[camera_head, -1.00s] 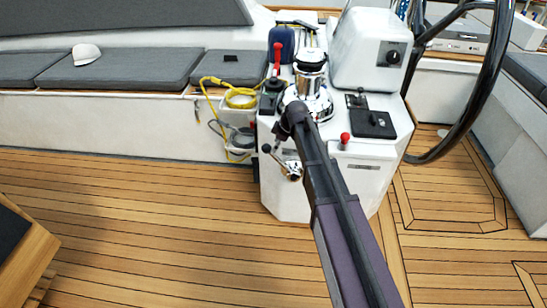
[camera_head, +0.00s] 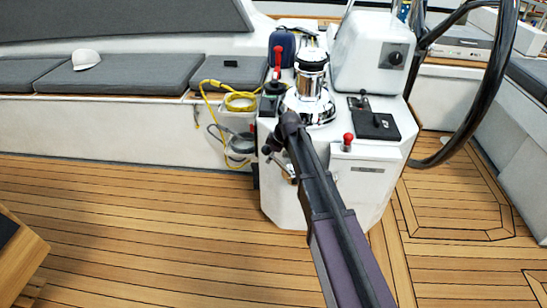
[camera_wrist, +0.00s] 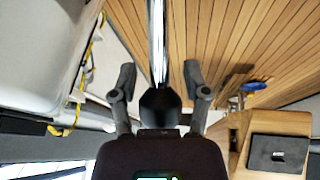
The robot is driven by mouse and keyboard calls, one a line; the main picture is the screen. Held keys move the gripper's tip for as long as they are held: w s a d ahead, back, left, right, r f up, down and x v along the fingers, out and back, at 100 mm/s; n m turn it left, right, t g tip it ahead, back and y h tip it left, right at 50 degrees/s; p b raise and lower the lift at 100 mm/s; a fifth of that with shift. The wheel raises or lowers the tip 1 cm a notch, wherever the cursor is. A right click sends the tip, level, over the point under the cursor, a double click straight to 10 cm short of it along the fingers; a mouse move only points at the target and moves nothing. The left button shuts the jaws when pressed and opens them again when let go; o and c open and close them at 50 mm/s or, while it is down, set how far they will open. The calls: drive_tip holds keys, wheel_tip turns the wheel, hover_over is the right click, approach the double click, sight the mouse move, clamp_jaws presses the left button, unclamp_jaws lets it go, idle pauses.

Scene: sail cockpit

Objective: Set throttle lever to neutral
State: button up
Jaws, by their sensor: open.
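The throttle lever appears to be the black-knobbed lever (camera_head: 266,150) low on the front face of the white console, beside a chrome hub partly hidden by my arm. In the wrist view, a black knob (camera_wrist: 160,101) on a bright chrome shaft stands between the fingers, just ahead of the palm. My gripper (camera_wrist: 160,76) is open, with one finger on each side of the knob and visible gaps. Contact with the palm cannot be told. In the head view my arm reaches to the console front, and the fingers are not clear there.
The white console (camera_head: 375,185) carries a chrome winch (camera_head: 310,80), a red-handled lever (camera_head: 277,60), a red knob (camera_head: 347,140) and a black control plate (camera_head: 376,125). Yellow rope (camera_head: 240,101) hangs at its left. A steering wheel (camera_head: 490,80) stands right.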

clamp_jaws()
drive_tip(key=shift+d, duration=0.45)
drive_tip(key=shift+a, duration=0.6)
